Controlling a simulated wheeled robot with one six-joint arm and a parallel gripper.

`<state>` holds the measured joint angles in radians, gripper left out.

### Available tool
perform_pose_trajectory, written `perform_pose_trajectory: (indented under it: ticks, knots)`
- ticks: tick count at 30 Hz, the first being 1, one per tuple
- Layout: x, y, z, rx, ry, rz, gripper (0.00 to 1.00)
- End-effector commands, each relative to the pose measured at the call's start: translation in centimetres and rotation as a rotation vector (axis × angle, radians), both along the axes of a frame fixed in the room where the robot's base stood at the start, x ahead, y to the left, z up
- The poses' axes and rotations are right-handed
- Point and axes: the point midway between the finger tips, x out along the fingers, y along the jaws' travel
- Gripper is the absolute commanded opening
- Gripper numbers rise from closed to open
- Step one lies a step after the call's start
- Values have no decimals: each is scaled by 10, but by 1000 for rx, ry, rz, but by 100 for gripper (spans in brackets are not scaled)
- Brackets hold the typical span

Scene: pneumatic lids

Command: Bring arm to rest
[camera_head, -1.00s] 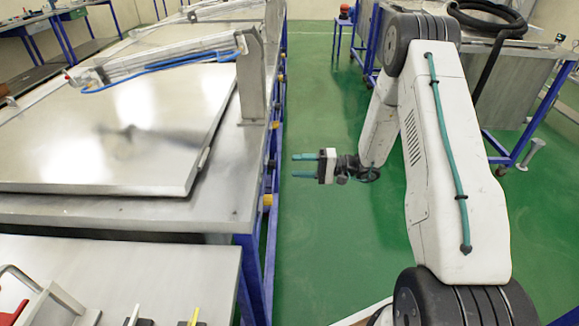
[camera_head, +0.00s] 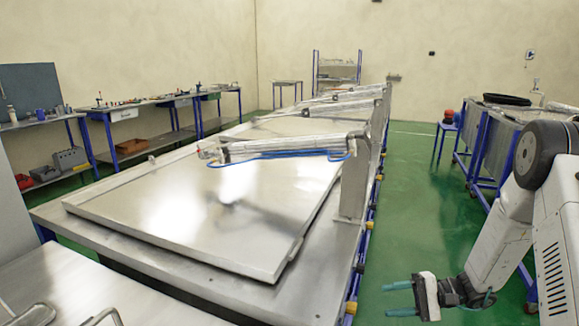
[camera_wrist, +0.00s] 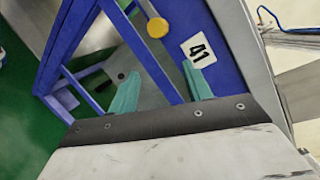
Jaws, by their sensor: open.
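My gripper (camera_head: 398,299) is at the lower right of the head view, with its two teal fingers pointing left and apart. It is open and nothing shows between the fingers. It hangs over the green floor, to the right of the long metal table (camera_head: 325,275). In the wrist view the two teal fingers (camera_wrist: 160,90) stand apart in front of a blue table frame (camera_wrist: 227,40) with a label "41" and a yellow knob (camera_wrist: 157,27). My white arm is bent at the right edge of the head view.
A large metal lid (camera_head: 215,205) lies on the table, with a pneumatic cylinder (camera_head: 275,147) and upright bracket (camera_head: 353,185) above it. A metal tank (camera_head: 492,140) on a blue frame stands at the right. Green floor (camera_head: 405,190) lies between them. Workbenches (camera_head: 125,115) line the left.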

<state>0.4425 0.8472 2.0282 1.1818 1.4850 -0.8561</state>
Motion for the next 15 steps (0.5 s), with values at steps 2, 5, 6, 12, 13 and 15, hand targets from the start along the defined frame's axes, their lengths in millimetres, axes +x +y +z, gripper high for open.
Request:
perform_pose_trajectory:
  ticks: [2,5,6,12,13,15]
  knots:
    - [-17,7,18,-53,53,70,49]
    - [-40,13,39,-132,117,155,49]
    - [-50,16,49,-171,138,189,49]
    - [-104,23,100,-417,212,340,49]
    - [-112,23,107,-456,218,358,49]
    - [-130,23,123,-550,223,391,49]
